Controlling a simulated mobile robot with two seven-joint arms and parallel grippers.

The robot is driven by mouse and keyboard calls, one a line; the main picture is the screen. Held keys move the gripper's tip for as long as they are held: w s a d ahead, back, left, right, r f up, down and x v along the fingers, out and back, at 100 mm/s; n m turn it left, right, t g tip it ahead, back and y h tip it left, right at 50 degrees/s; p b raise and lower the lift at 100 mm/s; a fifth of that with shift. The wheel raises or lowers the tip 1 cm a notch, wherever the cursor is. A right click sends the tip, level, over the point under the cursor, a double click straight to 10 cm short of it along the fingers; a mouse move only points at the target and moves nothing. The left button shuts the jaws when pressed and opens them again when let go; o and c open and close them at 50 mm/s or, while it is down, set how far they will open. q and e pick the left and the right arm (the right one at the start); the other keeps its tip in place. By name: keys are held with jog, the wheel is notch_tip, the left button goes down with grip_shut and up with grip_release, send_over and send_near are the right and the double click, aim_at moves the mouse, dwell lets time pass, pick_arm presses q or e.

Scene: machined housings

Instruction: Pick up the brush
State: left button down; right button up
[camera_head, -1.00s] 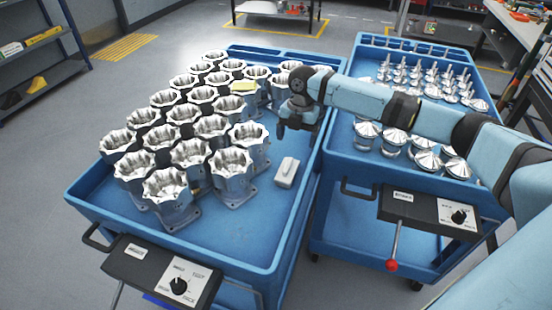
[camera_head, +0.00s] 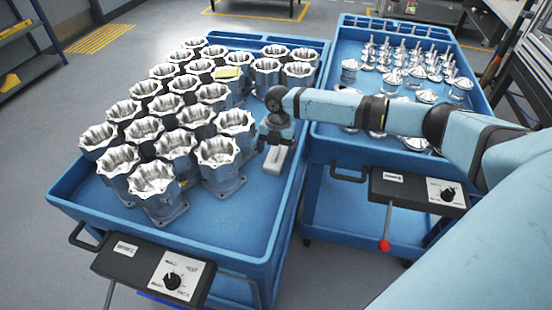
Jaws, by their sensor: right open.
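The brush is likely the small pale grey block (camera_head: 271,167) lying on the bare right part of the left blue cart's tray, beside the housings. Its near end shows; its far part is hidden by my right gripper. My right gripper (camera_head: 275,146) points down over the block, with its jaws open. I cannot tell whether the fingers touch it or are still above it. My left gripper is out of view.
Several machined housings (camera_head: 153,180) crowd the left cart's tray, close to the left of my gripper. A yellow item (camera_head: 228,72) lies on them. The right blue cart (camera_head: 330,140) holds several shiny metal parts. Bare tray lies in front of the block.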

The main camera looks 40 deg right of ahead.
aim_at(276, 151)
jog(key=f, duration=0.3)
jog(key=shift+s+a, duration=0.15)
jog(key=shift+a, duration=0.05)
jog(key=c, duration=1)
jog(key=shift+c, duration=0.2)
jog(key=shift+r, duration=0.1)
notch_tip(276, 151, up, 20)
jog(key=p, duration=0.1)
jog(key=shift+o, duration=0.9)
jog(key=shift+c, duration=0.3)
